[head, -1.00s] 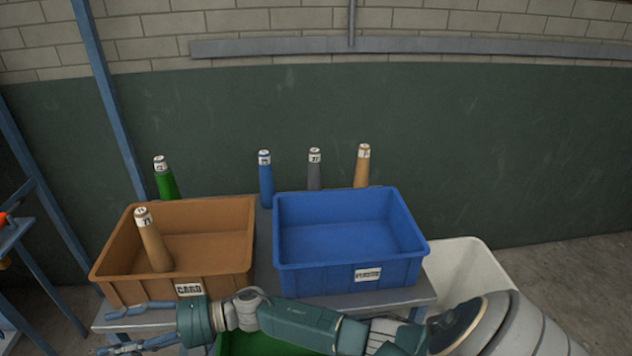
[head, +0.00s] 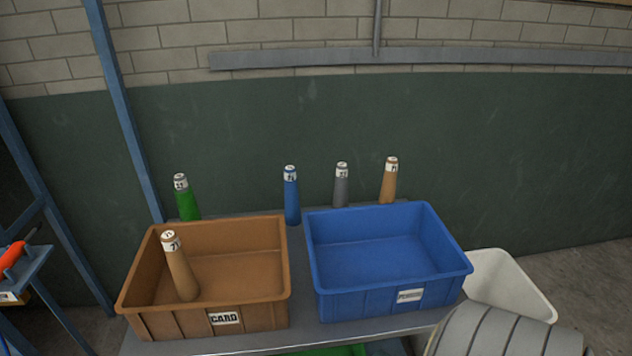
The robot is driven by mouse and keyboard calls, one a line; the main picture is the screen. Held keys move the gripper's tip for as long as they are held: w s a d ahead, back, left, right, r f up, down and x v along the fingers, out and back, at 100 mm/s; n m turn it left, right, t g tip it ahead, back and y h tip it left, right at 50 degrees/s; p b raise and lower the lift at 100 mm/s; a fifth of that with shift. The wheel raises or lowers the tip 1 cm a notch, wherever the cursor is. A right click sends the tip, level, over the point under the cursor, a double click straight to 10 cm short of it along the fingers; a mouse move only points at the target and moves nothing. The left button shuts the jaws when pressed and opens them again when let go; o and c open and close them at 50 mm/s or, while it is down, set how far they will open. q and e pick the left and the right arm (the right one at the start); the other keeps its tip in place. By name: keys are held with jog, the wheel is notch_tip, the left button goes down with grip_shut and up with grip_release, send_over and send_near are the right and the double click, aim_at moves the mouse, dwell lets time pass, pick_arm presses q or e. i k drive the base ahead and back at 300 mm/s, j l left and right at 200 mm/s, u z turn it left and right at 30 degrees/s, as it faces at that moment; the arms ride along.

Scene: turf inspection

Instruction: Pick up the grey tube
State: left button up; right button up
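The grey tube (head: 341,186) stands upright at the back of the table (head: 304,292), behind the blue bin (head: 388,294). Its lower end is hidden by the bin's back wall, and its top has a white label. A blue tube (head: 291,197) stands to its left and an orange-tan tube (head: 389,181) to its right. Neither gripper shows in the head view. Only a grey rounded part of my arm shows at the bottom right.
A brown bin (head: 160,325) labelled CARD holds a tan tube (head: 180,268) leaning inside. A green tube (head: 187,199) stands behind it. The blue bin looks empty. A white bin (head: 508,287) stands right of the table. A green bin (head: 335,351) shows below the front edge.

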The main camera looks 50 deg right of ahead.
aim_at(341, 196)
jog(key=i+j+z, duration=0.2)
jog(key=z, duration=0.15)
jog(key=i+j+z, duration=0.25)
jog(key=z, duration=0.15)
jog(key=i+j+z, duration=0.35)
jog(key=k, duration=0.05)
